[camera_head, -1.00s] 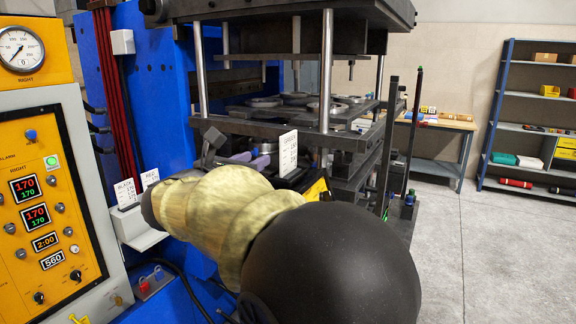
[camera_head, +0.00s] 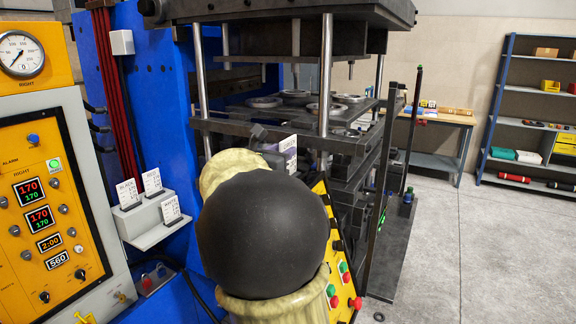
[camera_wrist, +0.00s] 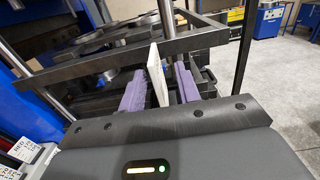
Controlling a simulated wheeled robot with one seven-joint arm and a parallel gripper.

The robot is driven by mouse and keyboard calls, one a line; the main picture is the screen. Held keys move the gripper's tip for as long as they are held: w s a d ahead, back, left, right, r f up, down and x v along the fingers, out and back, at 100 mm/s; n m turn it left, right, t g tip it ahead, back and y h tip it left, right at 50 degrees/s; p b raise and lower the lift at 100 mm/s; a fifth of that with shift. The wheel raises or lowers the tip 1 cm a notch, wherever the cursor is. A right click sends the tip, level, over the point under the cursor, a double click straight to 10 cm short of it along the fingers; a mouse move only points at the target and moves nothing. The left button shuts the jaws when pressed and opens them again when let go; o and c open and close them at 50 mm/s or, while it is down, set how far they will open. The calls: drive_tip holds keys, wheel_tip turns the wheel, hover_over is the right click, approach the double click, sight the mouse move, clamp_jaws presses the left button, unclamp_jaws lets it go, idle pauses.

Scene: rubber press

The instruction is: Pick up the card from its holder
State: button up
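My gripper (camera_wrist: 160,85) has two purple fingers, with a thin white card (camera_wrist: 157,72) standing upright between them, seen nearly edge-on in the wrist view. The card is gripped and clear of the holder. In the head view the card (camera_head: 288,150) shows printed lines in front of the press, and my arm hides most of the gripper. The pale grey card holder (camera_head: 148,238) is on the left by the blue press frame. It carries the black card (camera_head: 128,194), the red card (camera_head: 152,182) and the white card (camera_head: 171,208). Its front left part is bare.
The press (camera_head: 340,140), with dark plates and steel columns, is close ahead of my gripper. A slanted yellow button panel (camera_head: 343,275) stands right of my arm. The yellow control panel (camera_head: 45,200) is at far left. Open floor (camera_head: 470,260) lies to the right.

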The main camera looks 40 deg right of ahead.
sight(288, 143)
idle(0.3)
drive_tip(key=p+x, duration=0.2)
drive_tip(key=x, duration=0.1)
drive_tip(key=p+x, duration=0.1)
drive_tip(key=x, duration=0.1)
drive_tip(key=shift+w+a+r, duration=0.2)
drive_tip(key=shift+w+r, duration=0.1)
drive_tip(key=shift+w, duration=0.05)
drive_tip(key=shift+w+d+f, duration=0.1)
drive_tip(key=shift+d, duration=0.15)
drive_tip(key=shift+a, duration=0.1)
drive_tip(key=shift+w, duration=0.1)
clamp_jaws()
